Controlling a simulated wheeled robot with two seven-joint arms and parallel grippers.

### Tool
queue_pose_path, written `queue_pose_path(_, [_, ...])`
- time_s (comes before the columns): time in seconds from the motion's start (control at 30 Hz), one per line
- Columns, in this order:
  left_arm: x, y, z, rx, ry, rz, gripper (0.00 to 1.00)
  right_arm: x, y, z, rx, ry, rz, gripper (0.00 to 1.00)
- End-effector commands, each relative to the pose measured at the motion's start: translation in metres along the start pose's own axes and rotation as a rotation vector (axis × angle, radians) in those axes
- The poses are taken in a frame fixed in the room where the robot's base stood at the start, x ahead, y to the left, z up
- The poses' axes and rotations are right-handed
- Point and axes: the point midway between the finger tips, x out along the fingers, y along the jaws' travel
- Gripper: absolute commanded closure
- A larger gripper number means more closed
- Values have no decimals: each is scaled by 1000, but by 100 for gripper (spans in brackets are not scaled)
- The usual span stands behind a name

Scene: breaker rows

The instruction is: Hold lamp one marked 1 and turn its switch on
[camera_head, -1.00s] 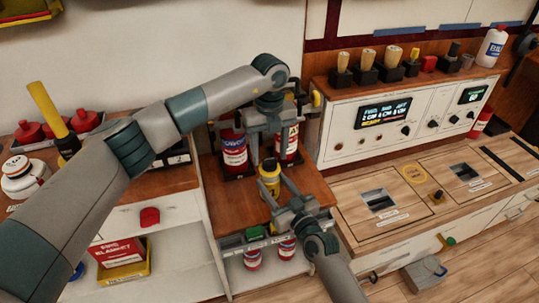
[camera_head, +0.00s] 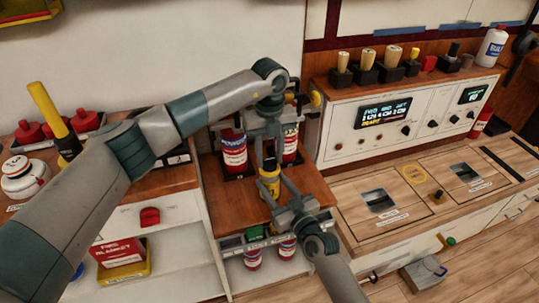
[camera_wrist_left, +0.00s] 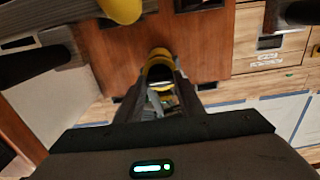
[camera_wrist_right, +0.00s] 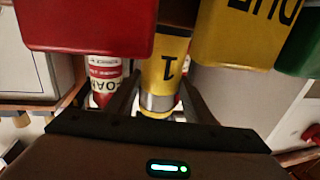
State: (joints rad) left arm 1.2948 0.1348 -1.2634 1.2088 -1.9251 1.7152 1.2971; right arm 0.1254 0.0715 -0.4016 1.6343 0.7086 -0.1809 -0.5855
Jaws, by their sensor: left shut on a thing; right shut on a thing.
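The lamp marked 1 (camera_head: 270,187) is a short yellow cylinder standing upright at the middle of the wooden shelf top. In the right wrist view it shows a black 1 and a silvery band (camera_wrist_right: 168,72). My right gripper (camera_head: 279,190) is shut on its body from the front. My left gripper (camera_head: 269,160) reaches down from above, shut on the lamp's top end. In the left wrist view the yellow and dark top (camera_wrist_left: 159,66) sits between the fingers. The switch itself is hidden by the fingers.
Red-and-white canisters (camera_head: 233,152) stand close behind the lamp on the wooden top (camera_head: 240,200). A console with a display (camera_head: 383,113) is to the right. A yellow-handled tool (camera_head: 42,103) and red-topped items are at the left.

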Motion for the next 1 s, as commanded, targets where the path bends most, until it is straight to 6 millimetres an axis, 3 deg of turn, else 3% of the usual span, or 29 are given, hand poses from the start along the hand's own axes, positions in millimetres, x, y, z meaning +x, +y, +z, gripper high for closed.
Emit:
queue_pose_path(0.37, [0,0,0,182,-1,2,88,0,1,1,0,-2,1,91])
queue_pose_path(1.0, [-1,1,0,770,1,2,88,0,1,1,0,-2,2,91])
